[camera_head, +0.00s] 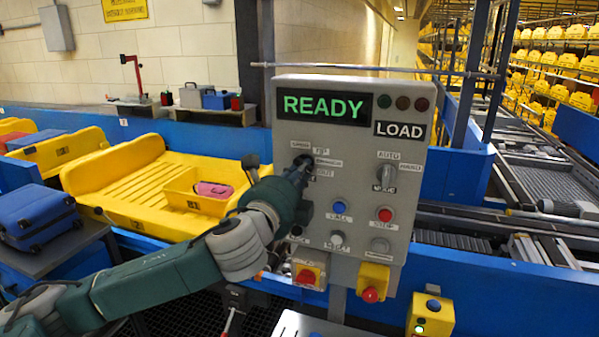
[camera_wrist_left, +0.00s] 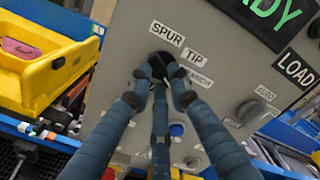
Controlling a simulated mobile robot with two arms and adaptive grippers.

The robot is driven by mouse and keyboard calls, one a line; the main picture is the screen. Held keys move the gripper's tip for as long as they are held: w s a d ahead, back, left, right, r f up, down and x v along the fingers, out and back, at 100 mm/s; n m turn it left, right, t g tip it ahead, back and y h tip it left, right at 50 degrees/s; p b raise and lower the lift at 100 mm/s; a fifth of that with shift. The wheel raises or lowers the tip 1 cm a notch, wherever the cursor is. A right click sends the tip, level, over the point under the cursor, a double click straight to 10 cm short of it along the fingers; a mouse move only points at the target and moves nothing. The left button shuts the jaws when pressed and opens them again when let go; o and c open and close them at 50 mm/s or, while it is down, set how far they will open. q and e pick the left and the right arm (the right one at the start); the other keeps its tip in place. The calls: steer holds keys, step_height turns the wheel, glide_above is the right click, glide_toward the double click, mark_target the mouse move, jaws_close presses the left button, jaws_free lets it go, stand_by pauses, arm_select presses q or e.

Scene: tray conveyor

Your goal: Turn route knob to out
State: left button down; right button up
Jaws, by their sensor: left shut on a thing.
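The grey control panel (camera_head: 345,180) stands upright in front of me, with a lit green READY and a white LOAD on its display. The dark route knob (camera_head: 303,160) is at the panel's upper left, with small labels around it, among them TIP and OUT. My left gripper (camera_head: 298,172) reaches it from the lower left. In the left wrist view my left gripper (camera_wrist_left: 163,80) has its fingers closed around the dark knob (camera_wrist_left: 160,62), below the SPUR and TIP labels. The fingers hide most of the knob, so I cannot tell where it points. My right gripper is not in view.
A second knob (camera_head: 387,177) sits to the right, under AUTO. A yellow tray (camera_head: 150,185) with a pink item lies left. Conveyors run behind the panel.

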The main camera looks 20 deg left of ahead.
arm_select(q)
steer(key=shift+f, duration=0.2)
steer(key=c, duration=1.6)
jaws_free()
steer(key=shift+c, duration=0.2)
steer(key=shift+o, duration=0.3)
steer(key=shift+r, duration=0.1)
steer(key=shift+s, duration=0.1)
steer(key=s, duration=1.1)
steer(key=shift+s+a, duration=0.2)
steer(key=shift+s, duration=0.2)
